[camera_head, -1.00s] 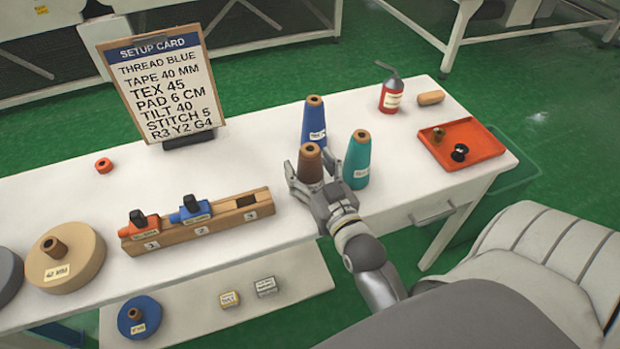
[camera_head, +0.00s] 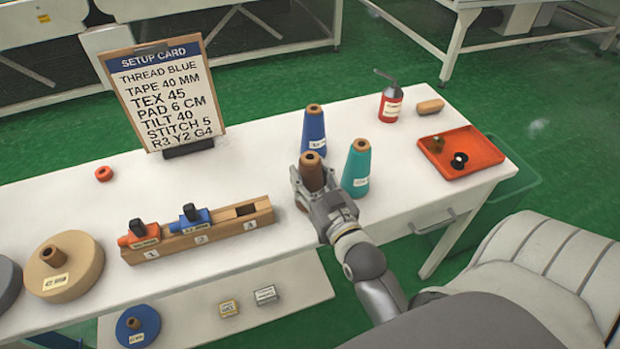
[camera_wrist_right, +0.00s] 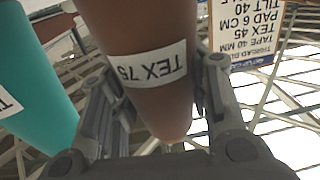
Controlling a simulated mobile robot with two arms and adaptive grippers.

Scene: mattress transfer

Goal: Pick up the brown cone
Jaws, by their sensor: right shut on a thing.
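The brown cone (camera_head: 312,172) stands near the front edge of the white table, and its lower part is hidden by my right gripper in the head view. My right gripper (camera_head: 318,190) is shut on the brown cone, one finger on each side. In the right wrist view the brown cone (camera_wrist_right: 150,45) shows a white label reading TEX 75, between the fingers of the right gripper (camera_wrist_right: 155,110). I cannot tell whether the cone touches the table. My left gripper is not in view.
A teal cone (camera_head: 357,168) stands close on the right and a blue cone (camera_head: 313,130) stands behind. A wooden rack (camera_head: 200,238) lies to the left. The setup card (camera_head: 165,100) stands at the back left.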

